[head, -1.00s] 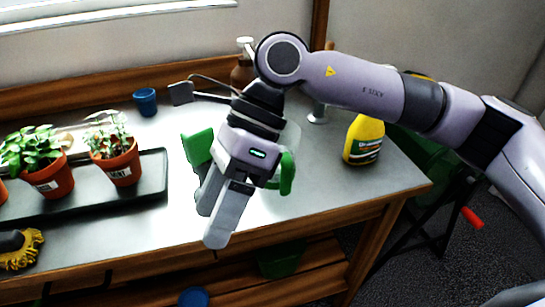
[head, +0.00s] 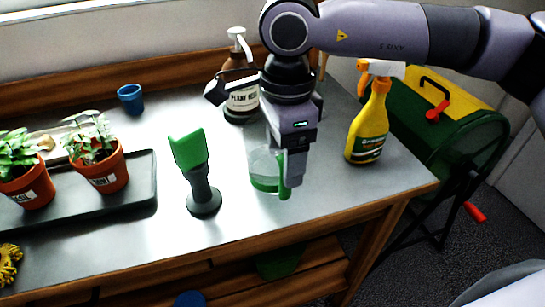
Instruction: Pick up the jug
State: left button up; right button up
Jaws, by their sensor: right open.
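The jug (head: 262,168) is clear with green at its base and a green handle (head: 284,180). It stands on the grey bench top, right of the middle. My right gripper (head: 292,180) points down over the jug's near right side, its fingers close to the handle. It is open; the picture does not show clearly whether the handle lies between the fingers. The gripper and wrist hide the jug's upper right part. My left gripper is not in view.
A green-headed tool on a dark round base (head: 203,198) stands left of the jug. A brown pump bottle (head: 240,88) stands behind it, and a yellow spray bottle (head: 369,125) to the right. Potted plants (head: 100,170) on a dark tray (head: 142,187) and a blue cup (head: 130,98) are left.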

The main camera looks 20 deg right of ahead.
jog(key=shift+f, duration=0.65)
grip_shut()
jog(key=shift+r, duration=0.15)
